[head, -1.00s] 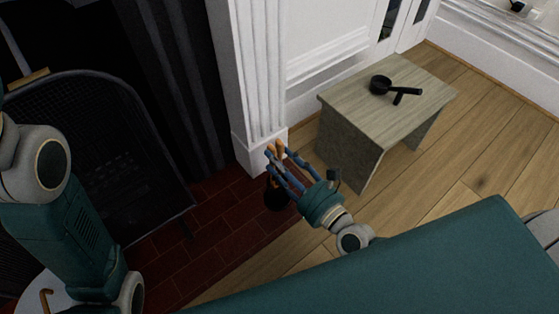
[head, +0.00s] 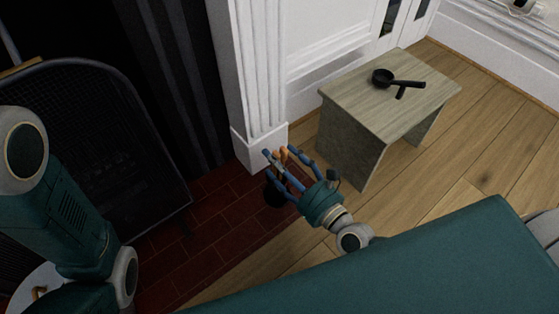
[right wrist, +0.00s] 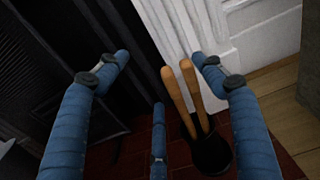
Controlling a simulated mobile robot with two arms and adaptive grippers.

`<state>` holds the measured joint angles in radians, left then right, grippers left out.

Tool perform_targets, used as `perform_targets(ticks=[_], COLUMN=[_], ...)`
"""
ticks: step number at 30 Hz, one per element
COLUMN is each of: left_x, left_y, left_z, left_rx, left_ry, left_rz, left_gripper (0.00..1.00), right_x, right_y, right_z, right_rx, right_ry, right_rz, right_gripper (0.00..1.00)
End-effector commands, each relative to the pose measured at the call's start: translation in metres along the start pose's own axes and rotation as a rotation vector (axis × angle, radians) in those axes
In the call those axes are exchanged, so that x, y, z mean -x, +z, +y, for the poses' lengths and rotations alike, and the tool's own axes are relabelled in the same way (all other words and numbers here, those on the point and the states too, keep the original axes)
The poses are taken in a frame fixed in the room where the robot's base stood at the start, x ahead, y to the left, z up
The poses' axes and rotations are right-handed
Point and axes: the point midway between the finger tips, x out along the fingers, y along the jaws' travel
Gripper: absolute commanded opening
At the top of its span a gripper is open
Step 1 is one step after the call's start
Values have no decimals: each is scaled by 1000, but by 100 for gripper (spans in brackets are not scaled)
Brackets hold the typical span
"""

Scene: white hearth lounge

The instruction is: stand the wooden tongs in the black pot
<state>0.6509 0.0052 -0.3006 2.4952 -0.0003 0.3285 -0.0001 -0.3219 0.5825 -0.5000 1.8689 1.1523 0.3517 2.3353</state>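The wooden tongs (right wrist: 180,96) show as two light-brown arms rising from the black pot (right wrist: 211,157) in the right wrist view. Their lower ends are hidden in the pot, and they lean to the upper left there. In the head view the tongs (head: 283,155) are partly covered by my fingers, above the dark pot (head: 273,196) on the red tiles. My right gripper (head: 277,152) is open around the upper part of the tongs. In the right wrist view its blue fingers are spread, with visible gaps to the wood. My left gripper is not in view.
A small wooden table (head: 352,95) with a black long-handled pan (head: 383,78) stands right of the white pillar (head: 258,140). A dark mesh fire screen (head: 105,150) is at left. The wooden floor (head: 478,150) at right is clear.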

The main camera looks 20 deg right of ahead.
Motion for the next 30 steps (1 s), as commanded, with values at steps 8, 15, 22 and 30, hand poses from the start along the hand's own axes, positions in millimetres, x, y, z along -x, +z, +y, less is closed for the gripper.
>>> perform_targets(ticks=[8, 15, 22, 30], left_x=[0, 0, 0, 0], left_y=[0, 0, 0, 0], left_z=[-1, 0, 0, 0], left_rx=[0, 0, 0, 0], left_ry=[-2, -1, -1, -1], left_rz=[0, 0, 0, 0], left_gripper=[0, 0, 0, 0], right_x=[4, 44, 91, 119], right_y=[-1, -3, -2, 0], right_z=[0, 1, 1, 0], right_rx=[1, 3, 1, 0], right_ry=[1, 4, 3, 1], right_rz=[3, 8, 6, 1], right_gripper=[68, 68, 68, 68])
